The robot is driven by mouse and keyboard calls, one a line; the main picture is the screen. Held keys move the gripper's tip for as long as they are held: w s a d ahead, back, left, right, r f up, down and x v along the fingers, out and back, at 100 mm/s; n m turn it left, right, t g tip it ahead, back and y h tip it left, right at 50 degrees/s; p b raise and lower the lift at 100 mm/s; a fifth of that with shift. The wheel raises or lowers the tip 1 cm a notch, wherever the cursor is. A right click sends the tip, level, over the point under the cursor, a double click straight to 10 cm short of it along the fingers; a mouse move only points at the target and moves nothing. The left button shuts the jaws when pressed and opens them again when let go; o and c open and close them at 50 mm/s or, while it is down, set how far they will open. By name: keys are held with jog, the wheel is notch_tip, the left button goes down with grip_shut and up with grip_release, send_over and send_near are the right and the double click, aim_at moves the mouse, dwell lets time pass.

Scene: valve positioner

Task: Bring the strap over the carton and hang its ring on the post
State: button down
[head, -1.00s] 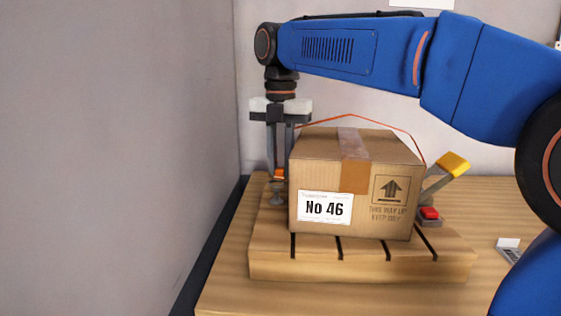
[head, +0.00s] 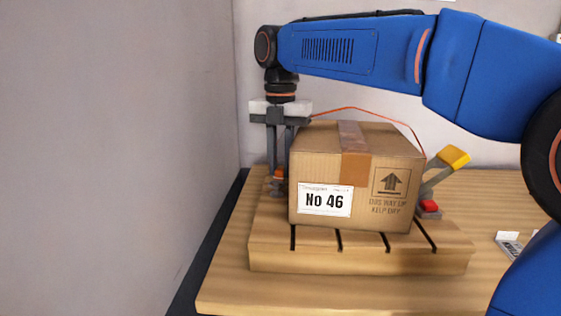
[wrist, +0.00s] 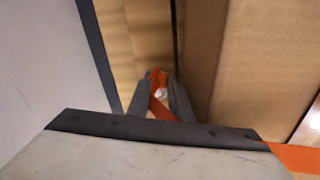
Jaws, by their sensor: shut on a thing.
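The cardboard carton (head: 355,180) labelled No 46 sits on a slatted wooden pallet (head: 350,262). The thin orange strap (head: 375,113) runs from the right side of the carton, arched above its top, to my gripper (head: 279,178). My gripper points down close beside the carton's left side, shut on the strap's orange end (wrist: 157,108), low between its fingers. The ring's outline is not clear. A small pale part, perhaps the post's top, shows at the fingertips in the wrist view. The post is mostly hidden behind the fingers; I cannot tell whether the ring is around it.
A small grey device (head: 509,243) lies on the table (head: 225,285) at right. A grey wall (head: 120,150) rises at left, with a narrow gap beside the table.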

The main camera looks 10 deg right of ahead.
jog(key=shift+f, duration=0.7)
jog(key=c, duration=1.5)
grip_release()
